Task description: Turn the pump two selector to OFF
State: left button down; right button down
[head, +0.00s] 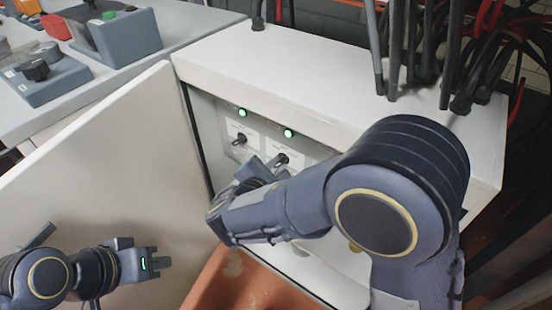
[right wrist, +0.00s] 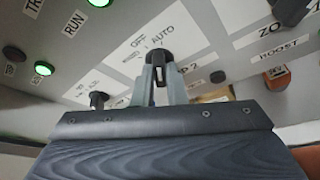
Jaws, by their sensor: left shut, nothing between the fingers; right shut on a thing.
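The pump two selector is a black knob (right wrist: 158,58) on a white plate marked OFF and AUTO in the right wrist view; a partly covered label ends in what looks like "P 2". It also shows in the head view as the right-hand black knob (head: 282,158) of two. My right gripper (right wrist: 160,88) is shut on this knob, one finger on each side. In the head view the right gripper (head: 268,167) is at the panel, partly hidden by its arm. I cannot tell which mark the knob points to. My left gripper (head: 160,263) is shut and empty, away from the panel.
Another black selector (head: 240,140) sits left of the held one. Green lamps (head: 288,133) glow above both. An open white door (head: 100,165) stands left of the cabinet. Cables (head: 415,50) rise from the cabinet top.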

jog(key=shift+w+a+n+g+h+p, duration=0.15)
jog(key=shift+n+g+h+p, duration=0.75)
jog(key=shift+p, duration=1.7)
jog(key=shift+s+a+n+g+h+p, duration=0.1)
jog(key=shift+n+g+h+p, duration=0.15)
jog(key=shift+n+p, duration=1.8)
jog(key=shift+m+p, duration=0.5)
jog(key=shift+m, duration=0.05)
jog(key=c, duration=1.5)
grip_release()
jog(key=shift+o, duration=0.2)
jog(key=p+v, duration=0.2)
jog(key=v, duration=0.5)
jog(key=shift+s+a+p, duration=0.25)
jog(key=shift+s+p, duration=0.05)
jog(key=shift+p, duration=0.1)
jog(key=shift+r, duration=0.15)
